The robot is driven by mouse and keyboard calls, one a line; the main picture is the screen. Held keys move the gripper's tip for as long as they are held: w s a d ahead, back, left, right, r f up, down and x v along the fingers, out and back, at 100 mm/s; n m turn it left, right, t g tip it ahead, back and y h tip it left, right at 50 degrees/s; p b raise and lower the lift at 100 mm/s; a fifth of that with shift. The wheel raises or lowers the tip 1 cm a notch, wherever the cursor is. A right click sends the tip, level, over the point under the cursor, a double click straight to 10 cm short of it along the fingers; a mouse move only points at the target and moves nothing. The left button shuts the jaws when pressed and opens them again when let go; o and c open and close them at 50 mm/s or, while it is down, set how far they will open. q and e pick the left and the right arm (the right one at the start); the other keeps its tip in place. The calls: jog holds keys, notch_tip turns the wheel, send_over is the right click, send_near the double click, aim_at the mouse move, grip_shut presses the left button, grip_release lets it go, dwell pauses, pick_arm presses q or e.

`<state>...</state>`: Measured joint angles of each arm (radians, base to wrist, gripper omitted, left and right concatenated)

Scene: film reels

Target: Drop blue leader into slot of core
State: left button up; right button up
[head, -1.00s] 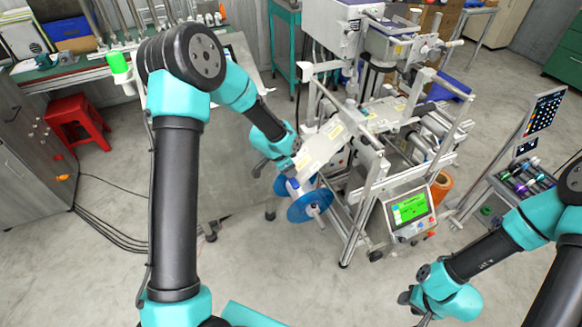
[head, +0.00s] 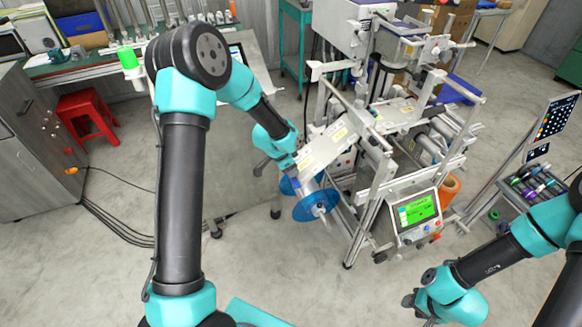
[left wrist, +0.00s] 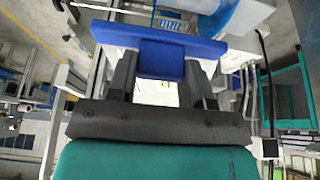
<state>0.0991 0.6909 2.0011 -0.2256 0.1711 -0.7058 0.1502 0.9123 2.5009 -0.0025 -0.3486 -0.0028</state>
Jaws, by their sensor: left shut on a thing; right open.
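My left gripper (left wrist: 160,72) is shut on the blue leader (left wrist: 160,45), a flat blue bar with a square block between the fingers in the left wrist view. In the head view, my left gripper (head: 294,168) is just above the reel, where the leader is too small to make out clearly. The reel has blue flanges (head: 309,207) around a pale core (head: 318,183), on the front left of the machine. A blue flange (left wrist: 228,14) also shows beyond the leader in the left wrist view. The core's slot cannot be made out. My right gripper (head: 415,300) is open and empty at lower right.
The machine's metal frame and slanted white plate (head: 330,148) stand close to the left gripper's right. A control screen (head: 417,209) faces forward. A rack of rolls (head: 530,185) stands at right. A red stool (head: 88,118) stands at left. Floor in front is clear.

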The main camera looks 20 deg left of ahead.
pick_arm(q)
jog(key=s+a+f, duration=0.2)
jog(key=a+f, duration=0.2)
jog(key=a, duration=0.6)
jog(key=shift+s+a+f, duration=0.2)
jog(key=shift+a+f, duration=0.05)
jog(key=shift+a, duration=0.05)
dwell(2.1)
jog(key=shift+a, duration=0.1)
dwell(0.3)
jog(key=shift+s+a+f, duration=0.15)
jog(key=shift+a+f, duration=0.15)
jog(key=shift+a, duration=0.35)
jog(key=shift+s+a+f, duration=0.15)
jog(key=shift+a+f, duration=0.1)
jog(key=shift+a, duration=0.35)
jog(key=shift+w, duration=0.1)
jog(key=w+d+f, duration=0.3)
jog(key=w+d, duration=0.5)
jog(key=shift+f, duration=0.4)
dwell(2.3)
